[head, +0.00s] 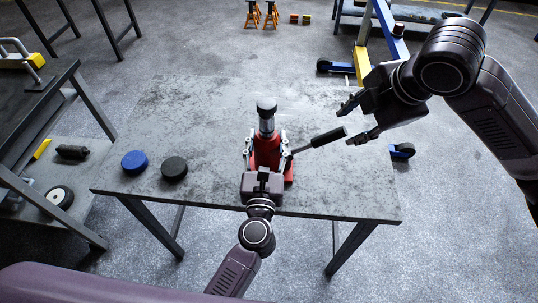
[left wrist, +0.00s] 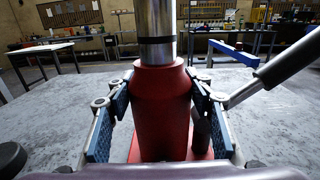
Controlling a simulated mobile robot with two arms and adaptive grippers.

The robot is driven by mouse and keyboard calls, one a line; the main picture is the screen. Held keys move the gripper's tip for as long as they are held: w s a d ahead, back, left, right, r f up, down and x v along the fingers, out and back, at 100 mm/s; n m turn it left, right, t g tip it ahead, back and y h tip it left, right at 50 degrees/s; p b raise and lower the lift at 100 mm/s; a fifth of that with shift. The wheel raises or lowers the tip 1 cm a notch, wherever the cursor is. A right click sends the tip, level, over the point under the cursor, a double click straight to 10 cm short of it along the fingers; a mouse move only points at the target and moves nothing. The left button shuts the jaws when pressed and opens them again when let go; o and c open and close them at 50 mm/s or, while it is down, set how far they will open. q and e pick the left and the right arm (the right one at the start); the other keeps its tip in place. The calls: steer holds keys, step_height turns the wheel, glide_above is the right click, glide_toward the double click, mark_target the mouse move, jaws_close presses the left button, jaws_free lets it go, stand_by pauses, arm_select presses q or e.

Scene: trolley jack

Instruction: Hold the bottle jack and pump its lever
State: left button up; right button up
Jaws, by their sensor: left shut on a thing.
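The red bottle jack (head: 267,150) stands upright on the grey table near its front edge, with its silver ram and dark top raised. Its lever (head: 327,137) sticks out to the right and slants up, ending in a black grip. My left gripper (head: 266,154) is shut on the jack body, one finger on each side. In the left wrist view, the red body (left wrist: 160,108) stands between the blue-padded fingers, and the lever's silver rod (left wrist: 246,92) rises to the right. My right gripper (head: 352,121) is open and empty, its fingers just right of the lever's black grip. The jack's base is partly hidden.
A blue disc (head: 134,162) and a black disc (head: 174,168) lie on the grey table (head: 210,110) left of the jack. A dark bench (head: 38,110) stands at the left. A blue and yellow frame (head: 363,60) stands behind my right gripper. The table's back left is clear.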

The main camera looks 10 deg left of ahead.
mark_target(333, 132)
stand_by(0.6)
steer(key=w+f+m+g, duration=0.1)
steer(key=f, duration=0.2)
steer(key=w+a+f+m+g+h, duration=0.1)
steer(key=w+f, duration=0.1)
steer(key=f, duration=0.2)
steer(key=w+a+f+m+g+h, duration=0.1)
steer(key=w+f, duration=0.1)
steer(key=f, duration=0.1)
steer(key=shift+a+f, duration=0.2)
steer(key=shift+f, duration=0.05)
stand_by(0.6)
jaws_close()
stand_by(0.3)
